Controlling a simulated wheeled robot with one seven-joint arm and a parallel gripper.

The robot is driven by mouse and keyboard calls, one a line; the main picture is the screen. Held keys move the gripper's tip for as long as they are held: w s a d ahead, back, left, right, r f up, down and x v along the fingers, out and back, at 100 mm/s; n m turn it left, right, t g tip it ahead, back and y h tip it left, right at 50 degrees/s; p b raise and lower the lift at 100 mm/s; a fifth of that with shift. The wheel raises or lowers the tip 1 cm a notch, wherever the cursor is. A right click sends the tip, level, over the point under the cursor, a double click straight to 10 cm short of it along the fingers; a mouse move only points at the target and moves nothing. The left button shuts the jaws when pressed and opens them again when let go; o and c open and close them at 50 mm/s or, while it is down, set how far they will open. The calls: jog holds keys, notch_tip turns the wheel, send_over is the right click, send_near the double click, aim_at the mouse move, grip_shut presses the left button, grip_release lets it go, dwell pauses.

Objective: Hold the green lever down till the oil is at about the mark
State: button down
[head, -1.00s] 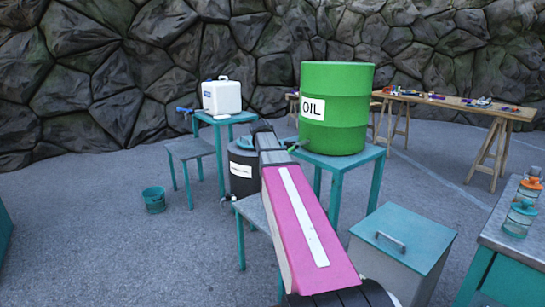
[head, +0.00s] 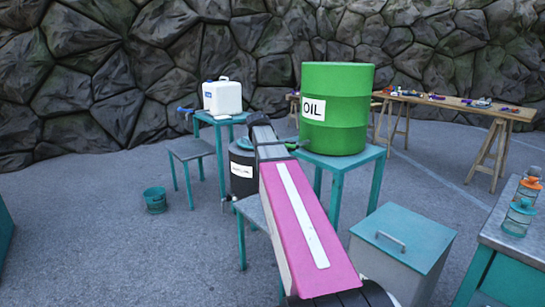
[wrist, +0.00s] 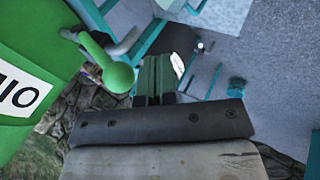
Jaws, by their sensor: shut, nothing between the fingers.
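The green drum labelled OIL (head: 345,125) stands on a teal table in the head view; its label shows at the left in the wrist view (wrist: 20,95). The green lever (wrist: 120,77), with a round knob, is in the wrist view just left of my fingers. My gripper (wrist: 157,68) is shut and empty beside the knob; I cannot tell whether they touch. In the head view my pink arm hides the fingers and most of the tap. The oil level and its mark are not visible.
A black container (head: 241,172) stands left of my arm, and a white canister (head: 222,96) on a teal table behind it. A lidded grey bin (head: 400,260) stands right of my arm. Bottles (head: 520,215) stand on the right table. Open floor lies at left.

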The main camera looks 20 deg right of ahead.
jog(key=v, duration=0.9)
jog(key=shift+a, duration=0.35)
jog(key=shift+f, duration=0.15)
jog(key=s+a+f+m+g+y, duration=0.1)
jog(key=s+a+f, duration=0.2)
jog(key=s+f, duration=0.4)
jog(key=s+a+f+m+g+y, duration=0.2)
jog(key=s+f, duration=0.5)
jog(key=f, duration=1.3)
jog(key=s+a+f+m+g+y, duration=0.1)
jog(key=s+a+f, duration=0.4)
jog(key=f, duration=0.8)
jog(key=shift+s+f+m+y, duration=0.3)
jog(key=shift+s+y, duration=0.3)
jog(key=shift+s, duration=0.4)
